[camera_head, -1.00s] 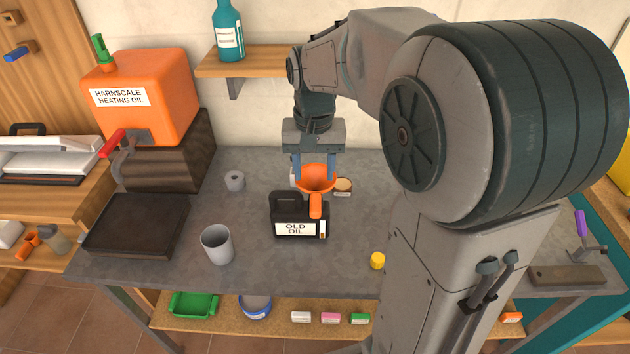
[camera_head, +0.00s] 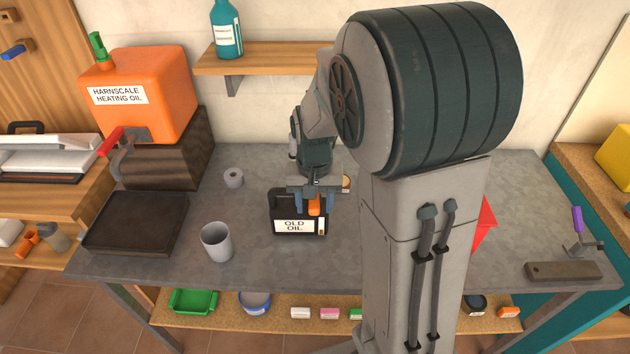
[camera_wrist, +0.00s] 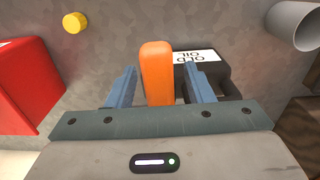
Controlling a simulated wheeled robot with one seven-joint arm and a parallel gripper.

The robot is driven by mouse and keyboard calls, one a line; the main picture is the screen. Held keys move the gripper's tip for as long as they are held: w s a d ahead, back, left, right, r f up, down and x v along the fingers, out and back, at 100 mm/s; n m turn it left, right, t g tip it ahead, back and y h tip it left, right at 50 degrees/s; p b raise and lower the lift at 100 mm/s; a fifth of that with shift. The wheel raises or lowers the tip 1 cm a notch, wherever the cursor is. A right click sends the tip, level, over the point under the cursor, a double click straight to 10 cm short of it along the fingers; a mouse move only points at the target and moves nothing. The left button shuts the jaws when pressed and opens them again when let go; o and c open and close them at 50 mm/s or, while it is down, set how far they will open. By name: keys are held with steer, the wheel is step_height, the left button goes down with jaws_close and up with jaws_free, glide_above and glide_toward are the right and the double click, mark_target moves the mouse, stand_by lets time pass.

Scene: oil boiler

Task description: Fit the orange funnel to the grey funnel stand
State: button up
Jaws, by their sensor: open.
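The orange funnel (camera_head: 314,206) sits at the black canister labelled OLD OIL (camera_head: 284,227). Only its upright orange part shows below my gripper (camera_head: 314,201); its bowl is hidden. In the wrist view the orange part (camera_wrist: 157,70) stands between the two blue fingers of my gripper (camera_wrist: 160,88), with gaps on both sides. My gripper is open around it. The canister (camera_wrist: 203,72) lies just beyond the right finger. A small grey ring-shaped piece (camera_head: 233,178) stands at the back left of the bench; I cannot tell if it is the funnel stand.
A grey cup (camera_head: 217,242) stands left of the canister. A dark tray (camera_head: 136,224) and an orange oil tank (camera_head: 145,92) are farther left. A red object (camera_head: 484,225) shows right of my arm. A yellow cap (camera_wrist: 74,22) shows in the wrist view.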

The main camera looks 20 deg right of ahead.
jaws_close()
steer(key=shift+r, duration=0.1)
steer(key=shift+r, duration=0.25)
step_height(320, 180, up, 4)
steer(key=shift+f, duration=0.1)
steer(key=s+d+r+b, duration=0.1)
steer(key=s+d+r, duration=0.5)
steer(key=s, duration=0.3)
steer(key=shift+s+d+r, duration=0.25)
steer(key=shift+s+d, duration=0.05)
steer(key=shift+d, duration=0.05)
steer(key=shift+w+b, duration=0.1)
steer(key=shift+b, duration=0.2)
steer(key=w+a+f+p, duration=0.1)
steer(key=w+a+f, duration=0.4)
steer(key=w+a, duration=0.3)
steer(key=w+a+f+p, duration=0.2)
steer(key=w+a+f, duration=0.3)
steer(key=w+a, duration=0.4)
steer(key=w+a+f+p, duration=0.2)
steer(key=w+a+f, duration=0.3)
steer(key=w+a, duration=0.4)
steer(key=w, duration=0.7)
steer(key=shift+w, duration=0.25)
